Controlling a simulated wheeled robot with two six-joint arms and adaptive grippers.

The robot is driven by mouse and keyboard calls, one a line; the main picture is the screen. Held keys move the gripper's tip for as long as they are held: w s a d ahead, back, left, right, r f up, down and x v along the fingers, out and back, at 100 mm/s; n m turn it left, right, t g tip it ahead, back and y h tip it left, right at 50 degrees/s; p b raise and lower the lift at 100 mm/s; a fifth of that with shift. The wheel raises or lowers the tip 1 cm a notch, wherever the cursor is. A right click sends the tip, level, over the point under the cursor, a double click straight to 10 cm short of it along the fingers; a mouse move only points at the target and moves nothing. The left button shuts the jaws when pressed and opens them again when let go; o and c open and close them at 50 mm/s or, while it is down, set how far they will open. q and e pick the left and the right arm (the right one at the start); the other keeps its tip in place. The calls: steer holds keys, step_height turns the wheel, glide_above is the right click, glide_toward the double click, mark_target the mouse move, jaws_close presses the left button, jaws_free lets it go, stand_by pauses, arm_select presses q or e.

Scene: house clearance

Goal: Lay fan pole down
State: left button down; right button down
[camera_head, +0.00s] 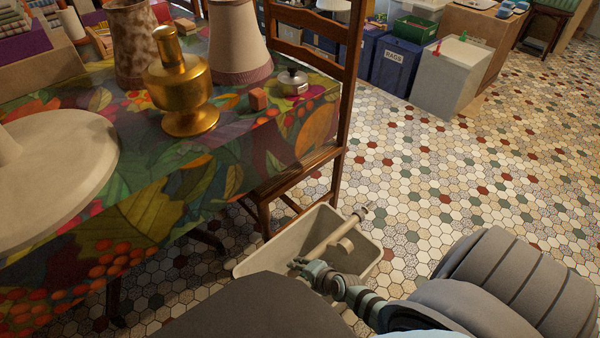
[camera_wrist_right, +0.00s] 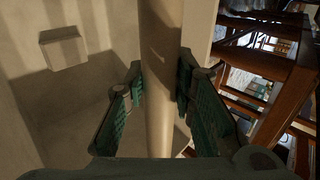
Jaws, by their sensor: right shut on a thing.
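The fan pole (camera_head: 328,237) is a pale beige tube with a small grey fitting at its far end. It lies slanted over a cream tub (camera_head: 248,262) on the floor, its far end by the tub's far right corner. I cannot tell whether it rests on the tub. My right gripper (camera_head: 304,266) holds the pole's near part. In the right wrist view the green-padded fingers (camera_wrist_right: 160,88) close around the pole (camera_wrist_right: 160,50), one on each side. My left gripper is not in view.
A table with a leafy cloth (camera_head: 190,190) stands at left, holding a gold urn (camera_head: 187,90), lampshades and a pale round disc (camera_head: 60,175). A wooden chair (camera_head: 345,110) is behind the tub. A beige block (camera_head: 340,247) sits in the tub. Tiled floor is clear at right.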

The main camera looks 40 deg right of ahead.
steer(key=shift+f+b, duration=0.4)
steer(key=shift+b, duration=0.1)
stand_by(0.3)
steer(key=c, duration=1.1)
jaws_free()
steer(key=o, duration=0.5)
steer(key=shift+o, duration=0.2)
